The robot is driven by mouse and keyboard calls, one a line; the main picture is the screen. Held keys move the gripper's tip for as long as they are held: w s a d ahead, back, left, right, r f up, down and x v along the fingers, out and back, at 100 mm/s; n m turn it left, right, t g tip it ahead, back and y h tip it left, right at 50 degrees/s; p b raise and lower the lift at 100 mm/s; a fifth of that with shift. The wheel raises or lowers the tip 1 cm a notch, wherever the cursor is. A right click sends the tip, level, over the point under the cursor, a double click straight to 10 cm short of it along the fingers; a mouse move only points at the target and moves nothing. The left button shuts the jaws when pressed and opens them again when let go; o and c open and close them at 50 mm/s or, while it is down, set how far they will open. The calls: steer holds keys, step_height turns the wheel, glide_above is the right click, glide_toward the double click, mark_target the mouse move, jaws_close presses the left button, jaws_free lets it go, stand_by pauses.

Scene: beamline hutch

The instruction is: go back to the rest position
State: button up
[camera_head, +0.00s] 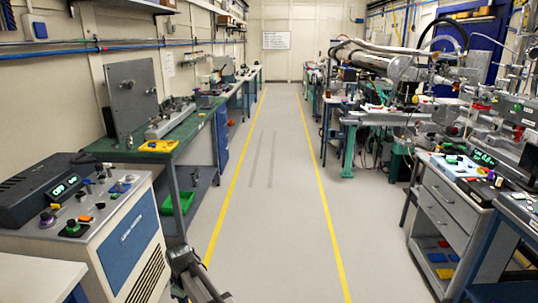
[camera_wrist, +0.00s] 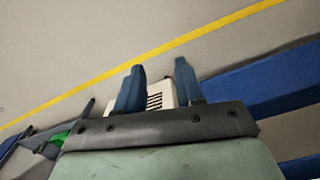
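My gripper (camera_wrist: 160,66) shows in the wrist view with its two blue fingers apart. Nothing is held between them; the gap shows the floor and, lower down, part of a white vented cabinet (camera_wrist: 160,90) behind. In the head view a grey part of my arm (camera_head: 193,272) reaches up from the bottom edge, left of the middle, beside the white and blue cabinet (camera_head: 127,250). The fingers cannot be made out clearly there.
A clear grey aisle (camera_head: 270,190) runs back between two yellow floor lines. A green-topped bench (camera_head: 185,140) stands on the left, with a green bin (camera_head: 178,204) below. Equipment and a grey drawer cart (camera_head: 447,205) line the right.

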steer(key=w+d+f+m, duration=0.1)
steer(key=d+f+m, duration=0.25)
steer(key=d, duration=0.85)
steer(key=w+d+f+m, duration=0.1)
steer(key=d+f+m, duration=0.25)
steer(key=d, duration=0.85)
steer(key=s+d+f+m, duration=0.2)
steer(key=s+d+m, duration=0.2)
steer(key=d, duration=0.7)
steer(key=s+d+f+m, duration=0.2)
steer(key=s+d+m, duration=0.2)
steer(key=d, duration=0.7)
steer(key=s+f+g, duration=0.3)
steer(key=s+f, duration=0.7)
steer(key=s, duration=0.4)
steer(key=s+f+g, duration=0.3)
steer(key=s+f, duration=0.7)
steer(key=s, duration=0.5)
steer(key=shift+s+d+f+g, duration=0.25)
steer(key=shift+s+g, duration=0.05)
steer(key=shift+g, duration=0.1)
